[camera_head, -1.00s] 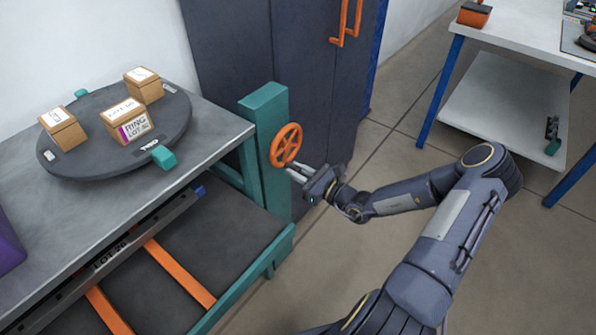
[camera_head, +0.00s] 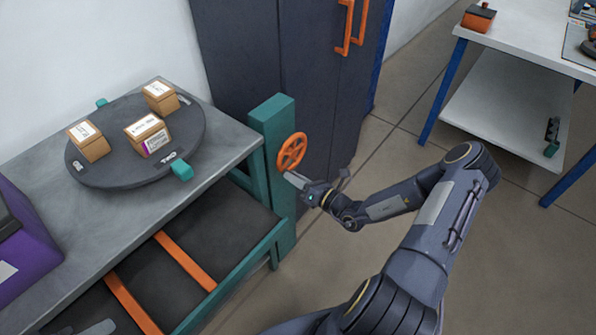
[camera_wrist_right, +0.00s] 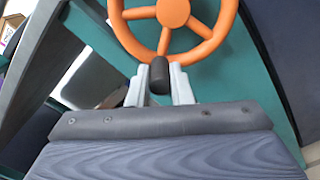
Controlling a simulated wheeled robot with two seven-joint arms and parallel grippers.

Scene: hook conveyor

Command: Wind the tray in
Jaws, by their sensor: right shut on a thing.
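An orange handwheel (camera_head: 292,152) is mounted on a teal post (camera_head: 272,120) at the end of the bench. My right gripper (camera_head: 289,178) is at the lower rim of the wheel. In the right wrist view, its two grey fingers (camera_wrist_right: 159,88) are shut on a dark handle knob (camera_wrist_right: 159,72) at the bottom of the orange wheel (camera_wrist_right: 172,12). Below the bench top is a dark surface (camera_head: 215,213) crossed by orange strips (camera_head: 184,261), inside a teal frame. I cannot tell which part is the tray. My left gripper is not identifiable.
A dark turntable (camera_head: 115,178) on the grey bench (camera_head: 212,150) carries three small labelled cardboard boxes. A purple box (camera_head: 30,240) stands at the left. A dark cabinet (camera_head: 240,50) is behind the post. A white table (camera_head: 530,40) stands at the right, with open floor between.

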